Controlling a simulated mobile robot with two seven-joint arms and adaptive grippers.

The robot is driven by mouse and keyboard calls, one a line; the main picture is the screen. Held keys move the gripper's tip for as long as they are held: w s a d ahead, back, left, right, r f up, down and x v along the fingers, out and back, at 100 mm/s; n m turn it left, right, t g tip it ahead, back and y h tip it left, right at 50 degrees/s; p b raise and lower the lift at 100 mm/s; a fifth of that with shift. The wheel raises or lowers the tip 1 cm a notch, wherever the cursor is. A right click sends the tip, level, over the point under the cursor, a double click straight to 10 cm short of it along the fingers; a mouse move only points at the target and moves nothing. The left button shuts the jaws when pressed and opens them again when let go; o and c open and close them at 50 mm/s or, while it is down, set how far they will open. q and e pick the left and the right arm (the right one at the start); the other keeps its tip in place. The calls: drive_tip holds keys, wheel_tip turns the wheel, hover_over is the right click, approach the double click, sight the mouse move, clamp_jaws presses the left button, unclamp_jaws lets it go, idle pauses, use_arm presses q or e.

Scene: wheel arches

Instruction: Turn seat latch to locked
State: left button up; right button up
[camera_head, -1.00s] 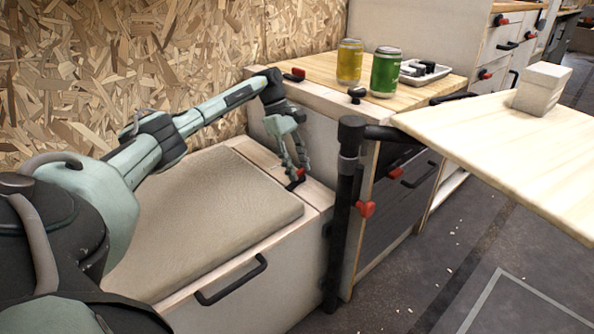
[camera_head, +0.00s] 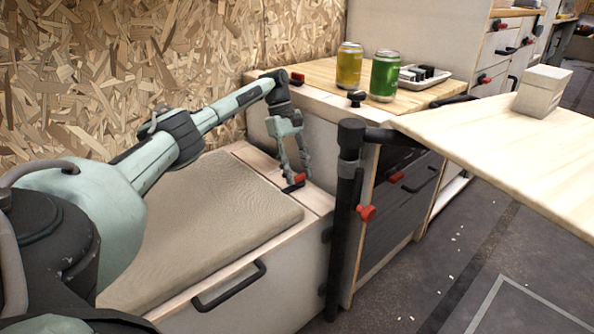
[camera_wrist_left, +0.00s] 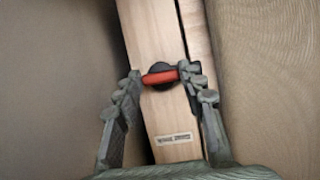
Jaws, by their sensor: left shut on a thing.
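The seat latch (camera_head: 300,178) is a small red handle on a round black base, set in the light wooden strip beside the seat cushion (camera_head: 205,222). In the left wrist view the red latch handle (camera_wrist_left: 160,77) lies crosswise to the strip, with a slight tilt. My left gripper (camera_head: 297,175) reaches down to it from above. In the left wrist view the left gripper's fingers (camera_wrist_left: 162,75) stand at both ends of the handle and are shut on it. A small label (camera_wrist_left: 173,138) sits on the strip below the latch; its text is too blurred to read. My right gripper is out of view.
A counter (camera_head: 320,88) behind carries a yellow can (camera_head: 348,64), a green can (camera_head: 384,76) and a tray (camera_head: 440,75). Chipboard wall stands behind my arm.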

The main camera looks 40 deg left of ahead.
use_arm(q)
drive_tip(key=o, duration=1.2)
drive_tip(key=shift+c, duration=0.2)
drive_tip(key=v, duration=1.2)
